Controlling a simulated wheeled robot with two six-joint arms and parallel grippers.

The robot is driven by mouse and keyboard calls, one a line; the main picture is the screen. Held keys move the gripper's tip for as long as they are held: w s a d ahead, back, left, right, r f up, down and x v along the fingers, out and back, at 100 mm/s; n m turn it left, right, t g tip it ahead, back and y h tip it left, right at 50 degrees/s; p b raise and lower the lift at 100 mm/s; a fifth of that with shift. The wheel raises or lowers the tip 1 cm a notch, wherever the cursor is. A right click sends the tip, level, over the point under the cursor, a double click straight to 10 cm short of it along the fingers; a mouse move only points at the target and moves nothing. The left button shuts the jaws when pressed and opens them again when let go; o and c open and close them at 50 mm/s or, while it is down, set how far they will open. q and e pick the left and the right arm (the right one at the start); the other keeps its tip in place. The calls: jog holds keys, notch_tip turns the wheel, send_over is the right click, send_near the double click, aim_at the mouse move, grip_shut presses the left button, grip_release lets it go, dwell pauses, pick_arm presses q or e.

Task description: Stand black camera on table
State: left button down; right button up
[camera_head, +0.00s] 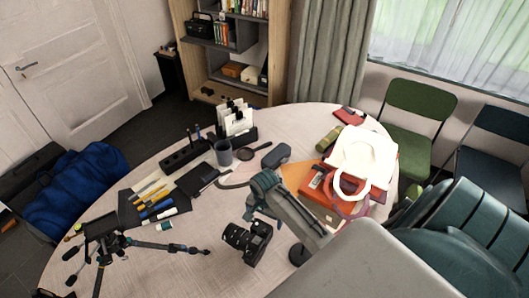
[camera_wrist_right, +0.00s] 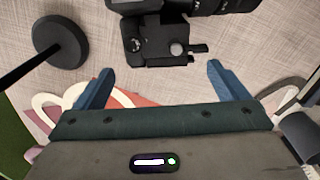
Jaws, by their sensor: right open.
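The black camera (camera_head: 247,240) is on the table (camera_head: 190,270) at the front middle, its lens toward the left in the head view. In the right wrist view the camera (camera_wrist_right: 205,8) is cut by the top edge, with a black mounting plate and knob (camera_wrist_right: 160,42) facing me. I cannot tell exactly how it rests. My right gripper (camera_head: 240,202) is open and empty, just behind the camera in the head view. Its blue fingertips (camera_wrist_right: 159,72) show apart in the wrist view, short of the plate and not around it. My left gripper is not in view.
A black tripod (camera_head: 103,228) stands at the front left, one leg reaching toward the camera. A round black base (camera_head: 298,254) is right of the camera. Pens (camera_head: 155,205), a cup (camera_head: 222,152) and an orange box (camera_head: 318,187) lie farther back. Bare table is in front of the camera.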

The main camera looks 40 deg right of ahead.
notch_tip(320, 180, up, 6)
jog(key=shift+r+b, duration=0.2)
jog(key=shift+b, duration=0.45)
